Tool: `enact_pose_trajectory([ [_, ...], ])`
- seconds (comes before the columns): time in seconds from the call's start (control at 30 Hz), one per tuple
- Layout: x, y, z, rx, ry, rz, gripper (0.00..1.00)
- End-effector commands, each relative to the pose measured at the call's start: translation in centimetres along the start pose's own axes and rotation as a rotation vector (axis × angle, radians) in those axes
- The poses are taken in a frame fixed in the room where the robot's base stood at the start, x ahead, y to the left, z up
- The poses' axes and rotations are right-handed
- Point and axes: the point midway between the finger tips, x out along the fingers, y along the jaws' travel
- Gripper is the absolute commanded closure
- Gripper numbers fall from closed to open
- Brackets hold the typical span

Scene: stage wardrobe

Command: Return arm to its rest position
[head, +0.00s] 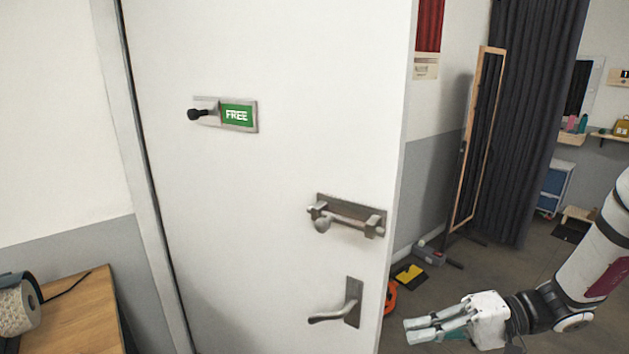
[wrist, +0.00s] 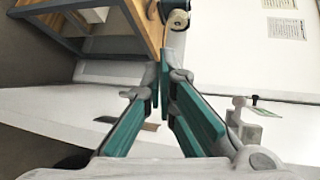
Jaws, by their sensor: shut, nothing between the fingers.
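My gripper (head: 408,331) is at the lower right of the head view, to the right of the white door's lower edge and apart from it. In the wrist view, its two teal-padded fingers (wrist: 163,84) come together at the tips with nothing between them. My arm reaches in from the right edge of the head view, with the gripper pointing left.
A white door (head: 270,175) stands ajar, with a green FREE indicator (head: 237,115), a bolt (head: 347,215) and a lever handle (head: 345,305). A wooden table (head: 75,310) is at lower left. A framed mirror (head: 475,140), a dark curtain (head: 530,110) and open floor lie beyond.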

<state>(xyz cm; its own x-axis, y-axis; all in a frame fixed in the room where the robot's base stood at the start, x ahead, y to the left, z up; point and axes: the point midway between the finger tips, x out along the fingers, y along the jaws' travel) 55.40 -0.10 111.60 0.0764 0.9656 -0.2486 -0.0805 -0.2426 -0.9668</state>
Motion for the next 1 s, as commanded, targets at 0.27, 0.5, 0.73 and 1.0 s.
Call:
enact_pose_trajectory([
  [0.27,1.4,-3.7,4.9,-0.011,-0.163,0.381,1.00],
  [0.5,0.9,-6.0,8.4,-0.057,-0.173,0.704,1.00],
  [0.73,-0.6,-8.3,10.8,-0.147,-0.076,0.974,1.00],
  [1.0,-2.9,-11.6,12.8,-0.301,0.154,1.192,1.00],
])
